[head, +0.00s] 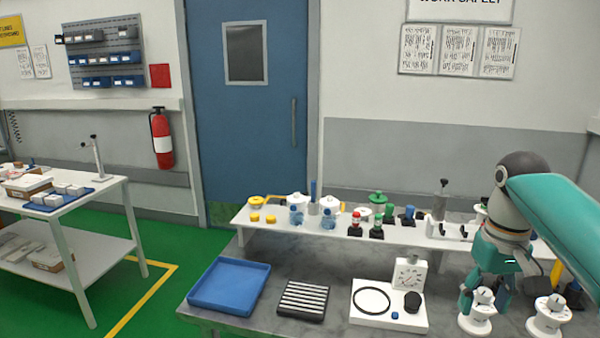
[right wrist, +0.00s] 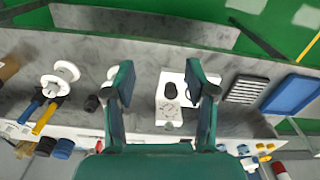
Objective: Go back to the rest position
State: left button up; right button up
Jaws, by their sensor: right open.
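My right gripper (head: 492,292) is at the right of the head view, above the bench, with its fingers pointing down. It also shows in the right wrist view (right wrist: 160,78), where its two teal fingers are wide apart with nothing held between them. White spool-like parts (head: 478,312) (head: 548,316) stand on the bench near it; in the head view the fingers overlap the nearer one, and I cannot tell whether they touch. My left gripper is in neither view.
The grey bench (head: 310,262) holds a blue tray (head: 228,287), a black ribbed block (head: 303,300) and a white plate with a dial (head: 408,274). A white raised shelf (head: 345,236) with several small parts runs behind. A white side table (head: 110,192) stands left.

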jog(key=w+a+f+n+y, duration=0.1)
jog(key=w+a+f, duration=0.15)
jog(key=f, duration=0.45)
jog(key=w+a+f, duration=0.1)
jog(key=a+f, duration=0.2)
jog(key=f, duration=0.5)
jog(key=s+a+f+y, duration=0.15)
jog(key=a+f, duration=0.25)
jog(key=f, duration=0.6)
jog(key=s+a+f, duration=0.3)
jog(key=a+f, duration=0.1)
jog(key=f, duration=0.6)
jog(key=s+a+f+m, duration=0.1)
jog(key=s+a+f, duration=0.1)
jog(key=s+f, duration=0.4)
jog(key=s+a+f+m+y, duration=0.1)
jog(key=s+a+f, duration=0.2)
jog(key=s, duration=1)
notch_tip(320, 180, down, 3)
jog(key=shift+s+a+r+t, duration=0.15)
jog(key=shift+s+a+t, duration=0.05)
jog(key=shift+s+t, duration=0.1)
